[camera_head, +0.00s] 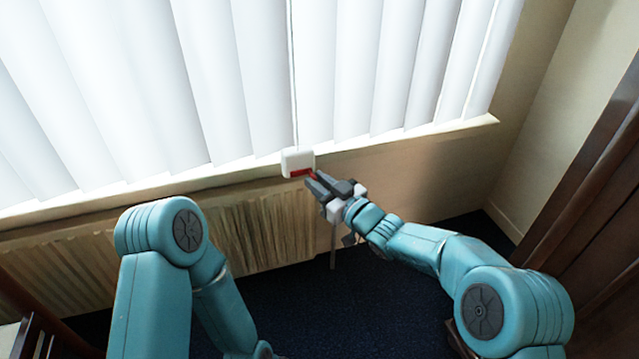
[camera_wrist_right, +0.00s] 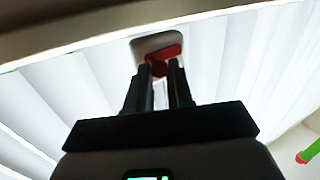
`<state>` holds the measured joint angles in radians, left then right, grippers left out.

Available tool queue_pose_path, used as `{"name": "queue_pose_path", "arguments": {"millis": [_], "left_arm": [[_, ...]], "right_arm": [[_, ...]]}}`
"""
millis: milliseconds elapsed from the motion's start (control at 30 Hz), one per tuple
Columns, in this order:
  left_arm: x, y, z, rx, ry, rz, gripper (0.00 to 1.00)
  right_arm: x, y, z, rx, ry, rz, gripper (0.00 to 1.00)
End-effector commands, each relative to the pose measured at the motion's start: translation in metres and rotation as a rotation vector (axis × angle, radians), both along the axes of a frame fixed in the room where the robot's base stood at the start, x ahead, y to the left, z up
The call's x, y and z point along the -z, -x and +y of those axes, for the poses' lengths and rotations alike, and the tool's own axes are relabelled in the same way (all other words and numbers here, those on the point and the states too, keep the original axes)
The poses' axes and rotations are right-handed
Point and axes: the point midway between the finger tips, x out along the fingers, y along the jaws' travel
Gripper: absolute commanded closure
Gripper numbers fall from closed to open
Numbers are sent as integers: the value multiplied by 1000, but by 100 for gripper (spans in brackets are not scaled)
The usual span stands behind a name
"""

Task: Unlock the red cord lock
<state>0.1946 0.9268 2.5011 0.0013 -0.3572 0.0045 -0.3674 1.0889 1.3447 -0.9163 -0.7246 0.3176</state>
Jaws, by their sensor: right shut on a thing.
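The cord lock is a small white box (camera_head: 298,160) at the window sill, with a red part (camera_head: 299,173) low on its front. A thin cord (camera_head: 294,90) runs up from it in front of the blinds. My right gripper (camera_head: 310,180) reaches the box from the lower right and is shut on the red part. In the right wrist view the fingertips (camera_wrist_right: 160,72) close around the lower end of the red part (camera_wrist_right: 165,54), under the white housing (camera_wrist_right: 150,42). My left arm shows at the lower left of the head view, but its gripper is not visible.
White vertical blinds (camera_head: 220,80) hang behind the lock. A sill (camera_head: 420,130) runs beneath them, with a ribbed radiator (camera_head: 265,225) below. A dark wooden piece (camera_head: 600,180) stands at the right. The dark blue floor (camera_head: 310,310) is open between my arms.

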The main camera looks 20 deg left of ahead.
Motion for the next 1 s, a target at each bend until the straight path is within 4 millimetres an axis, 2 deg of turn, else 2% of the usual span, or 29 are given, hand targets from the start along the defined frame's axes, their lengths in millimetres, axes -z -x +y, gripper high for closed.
{"name": "queue_pose_path", "arguments": {"millis": [533, 767, 1000], "left_arm": [[-6, 2, -2, 7, 2, 2, 40], [3, 0, 0, 0, 0, 0, 40], [22, -4, 3, -14, -2, -6, 40]], "right_arm": [[-21, 5, 6, -1, 377, -254, 100], [-26, 8, 12, -1, 556, -378, 100], [-31, 12, 18, 0, 732, -497, 100]]}}
